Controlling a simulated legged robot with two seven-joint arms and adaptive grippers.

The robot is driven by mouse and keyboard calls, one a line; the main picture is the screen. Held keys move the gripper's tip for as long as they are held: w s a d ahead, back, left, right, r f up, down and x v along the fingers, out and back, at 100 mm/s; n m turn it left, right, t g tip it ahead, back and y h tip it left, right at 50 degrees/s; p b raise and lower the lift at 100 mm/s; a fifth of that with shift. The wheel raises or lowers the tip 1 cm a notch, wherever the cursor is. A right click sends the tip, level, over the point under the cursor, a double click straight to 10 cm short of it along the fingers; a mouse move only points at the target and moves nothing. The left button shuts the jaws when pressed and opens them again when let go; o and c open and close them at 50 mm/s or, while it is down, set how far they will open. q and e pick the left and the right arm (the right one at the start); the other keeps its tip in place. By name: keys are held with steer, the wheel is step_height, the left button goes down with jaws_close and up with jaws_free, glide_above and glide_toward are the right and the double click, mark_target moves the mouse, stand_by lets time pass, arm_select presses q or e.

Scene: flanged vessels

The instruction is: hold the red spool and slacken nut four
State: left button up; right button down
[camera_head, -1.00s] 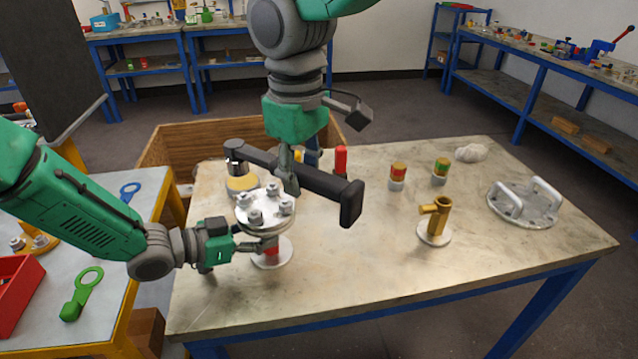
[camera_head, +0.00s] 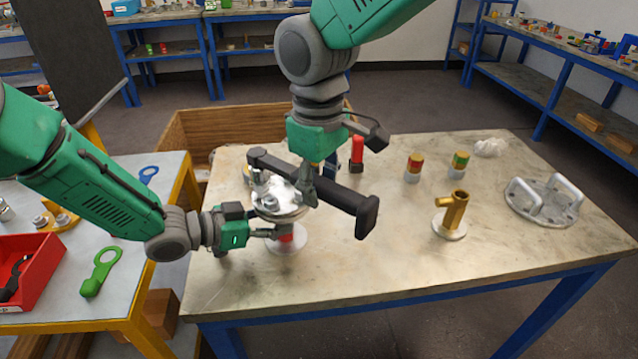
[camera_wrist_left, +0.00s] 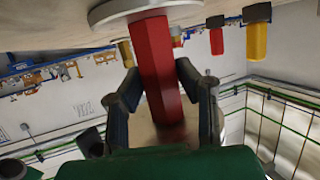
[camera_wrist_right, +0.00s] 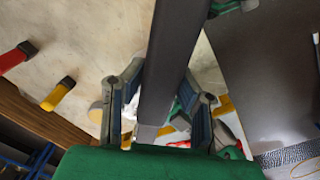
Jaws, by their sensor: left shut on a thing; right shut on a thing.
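The red spool has a bright flange (camera_head: 284,203) with several nuts on top and a red body (camera_head: 287,238) on a pale round base. It stands upright near the table's left edge. My left gripper (camera_head: 268,232) is shut on the red body below the flange; the left wrist view shows the red body (camera_wrist_left: 155,65) between both fingers. My right gripper (camera_head: 314,190) is shut on a long dark tool (camera_head: 340,194), also seen in the right wrist view (camera_wrist_right: 172,60). The tool's far head is over the flange's back left side; I cannot tell whether it touches a nut.
To the right stand a brass pipe piece (camera_head: 454,212), two banded cylinders (camera_head: 414,168) (camera_head: 459,165) and a plate with two handles (camera_head: 541,203). A red-topped piece (camera_head: 357,153) stands behind the tool. The table's front middle is clear.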

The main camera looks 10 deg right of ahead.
steer(key=shift+f, duration=1.05)
steer(key=w+d+n, duration=0.3)
steer(key=w+n, duration=0.3)
step_height(320, 180, up, 5)
steer(key=shift+s+f, duration=0.1)
stand_by(0.3)
stand_by(0.7)
arm_select(q)
steer(key=o, duration=1.1)
